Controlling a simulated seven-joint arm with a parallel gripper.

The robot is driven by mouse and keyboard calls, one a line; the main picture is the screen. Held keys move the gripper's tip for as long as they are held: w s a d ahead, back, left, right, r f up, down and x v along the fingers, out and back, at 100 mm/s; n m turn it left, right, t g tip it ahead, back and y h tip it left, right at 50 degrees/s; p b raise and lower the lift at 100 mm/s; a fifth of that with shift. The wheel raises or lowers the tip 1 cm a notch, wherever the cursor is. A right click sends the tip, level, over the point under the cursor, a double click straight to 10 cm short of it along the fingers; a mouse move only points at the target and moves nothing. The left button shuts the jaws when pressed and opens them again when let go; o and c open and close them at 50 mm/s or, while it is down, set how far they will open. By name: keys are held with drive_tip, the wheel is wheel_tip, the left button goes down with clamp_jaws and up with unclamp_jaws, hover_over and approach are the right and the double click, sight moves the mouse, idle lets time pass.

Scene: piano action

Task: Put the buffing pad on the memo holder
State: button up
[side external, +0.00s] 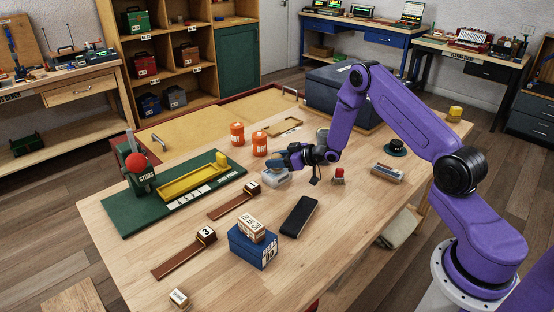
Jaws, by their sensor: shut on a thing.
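My gripper (283,161) is at the middle of the table, pointing left, low above a small clear, pale container (276,177). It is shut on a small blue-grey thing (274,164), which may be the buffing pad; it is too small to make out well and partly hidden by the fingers. I cannot tell whether this thing touches the container. I cannot tell for sure which object is the memo holder. A shallow wooden tray with a grey-blue block (387,172) lies to the right of my gripper.
Orange cups (260,143) stand behind left of my gripper, and a small red-topped object (338,176) to its right. A black phone (299,216) and a blue box (252,246) lie in front. A green base (129,215) with a yellow tray is at left. The front right tabletop is clear.

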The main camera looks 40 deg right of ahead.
drive_tip(key=o, duration=1)
drive_tip(key=shift+o, duration=0.2)
